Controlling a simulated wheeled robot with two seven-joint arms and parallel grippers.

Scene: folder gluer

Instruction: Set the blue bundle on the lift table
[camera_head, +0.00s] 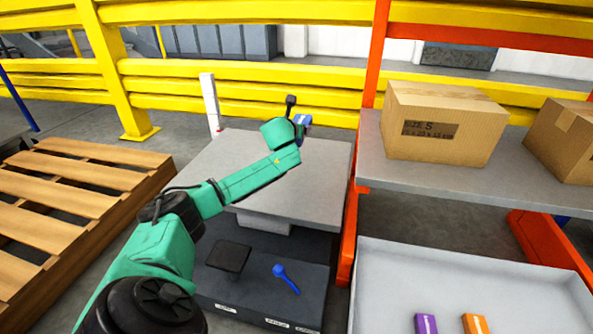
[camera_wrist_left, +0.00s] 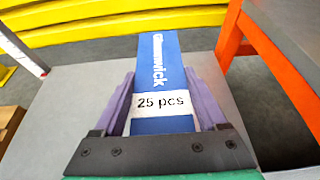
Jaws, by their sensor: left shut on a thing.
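The blue bundle (camera_wrist_left: 160,75) has a white band reading "25 pcs" and is held between the two purple fingers of my left gripper (camera_wrist_left: 160,100). In the head view a small part of the blue bundle (camera_head: 302,119) shows past the end of my green left arm, over the far part of the lift table. My left gripper is mostly hidden there behind its own wrist. The lift table (camera_head: 315,185) has a bare grey top on a dark base. I cannot tell whether the bundle touches the top. My right gripper is not in view.
An orange-posted shelf (camera_head: 371,173) with cardboard boxes (camera_head: 440,125) stands right of the table. A pale tray (camera_head: 450,270) below holds a purple box (camera_head: 426,323) and an orange box (camera_head: 475,323). A wooden pallet (camera_head: 70,195) lies left. Yellow rails (camera_head: 250,85) run behind.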

